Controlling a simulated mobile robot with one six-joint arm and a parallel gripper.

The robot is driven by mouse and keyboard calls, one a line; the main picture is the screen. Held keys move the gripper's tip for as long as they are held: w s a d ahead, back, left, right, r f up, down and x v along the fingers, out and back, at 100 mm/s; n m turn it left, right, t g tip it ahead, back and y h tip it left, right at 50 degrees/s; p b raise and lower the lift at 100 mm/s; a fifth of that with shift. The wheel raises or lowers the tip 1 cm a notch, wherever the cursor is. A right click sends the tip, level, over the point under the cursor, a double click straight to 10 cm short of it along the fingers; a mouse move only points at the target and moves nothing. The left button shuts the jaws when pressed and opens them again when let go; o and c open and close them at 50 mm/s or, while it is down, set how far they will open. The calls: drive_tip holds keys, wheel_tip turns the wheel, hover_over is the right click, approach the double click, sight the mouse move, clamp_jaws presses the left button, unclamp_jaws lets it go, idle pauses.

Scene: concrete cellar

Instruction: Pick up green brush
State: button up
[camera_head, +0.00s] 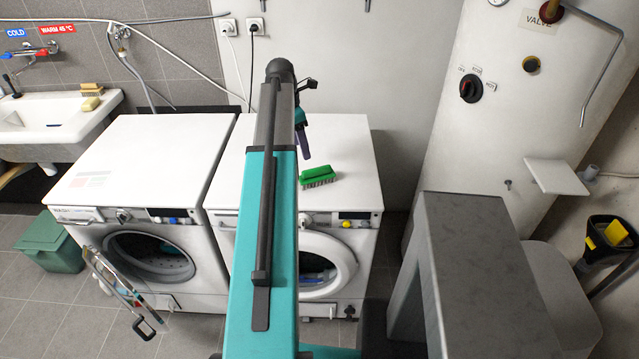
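The green brush (318,174) lies bristles down on top of the right washing machine (346,150), near its front edge. It has a green back and greyish bristles. My gripper (303,142) shows just right of my arm, above the same machine top, behind and a little left of the brush. It appears apart from the brush. Only a narrow dark finger part shows, and my arm hides the rest, so I cannot tell whether it is open or shut.
The left washing machine (150,150) has its door (120,285) open. A sink (50,120) with a yellowish brush (92,89) is at the left. A green bin (50,242) stands on the floor. A grey block (480,270) and a white boiler (510,90) are at the right.

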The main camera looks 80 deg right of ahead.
sight(316, 169)
drive_tip(key=s, duration=0.1)
drive_tip(key=s+r, duration=0.1)
drive_tip(key=s, duration=0.1)
drive_tip(key=shift+s+r+t, duration=0.1)
drive_tip(key=shift+r+t, duration=0.1)
drive_tip(key=shift+t, duration=0.1)
drive_tip(key=shift+f, duration=0.1)
drive_tip(key=shift+s+d+f+p, duration=0.15)
drive_tip(key=shift+f+p, duration=0.15)
drive_tip(key=shift+f, duration=1.1)
drive_tip(key=shift+s+d+f+p, duration=0.15)
drive_tip(key=shift+f+p, duration=0.15)
drive_tip(key=shift+f, duration=1.1)
drive_tip(key=shift+s+d+f+p, duration=0.15)
drive_tip(key=shift+f+p, duration=0.15)
drive_tip(key=shift+f, duration=1.1)
drive_tip(key=shift+a, duration=0.1)
drive_tip(key=shift+s+f+p, duration=0.15)
drive_tip(key=shift+f+p, duration=0.4)
drive_tip(key=shift+f, duration=0.2)
drive_tip(key=shift+s+f+p, duration=0.15)
drive_tip(key=shift+f+p, duration=0.35)
drive_tip(key=shift+f, duration=0.25)
drive_tip(key=shift+s+d+f, duration=0.1)
drive_tip(key=shift+d+f, duration=0.05)
drive_tip(key=shift+f, duration=0.4)
drive_tip(key=shift+s+d+f, duration=0.1)
drive_tip(key=shift+f, duration=0.4)
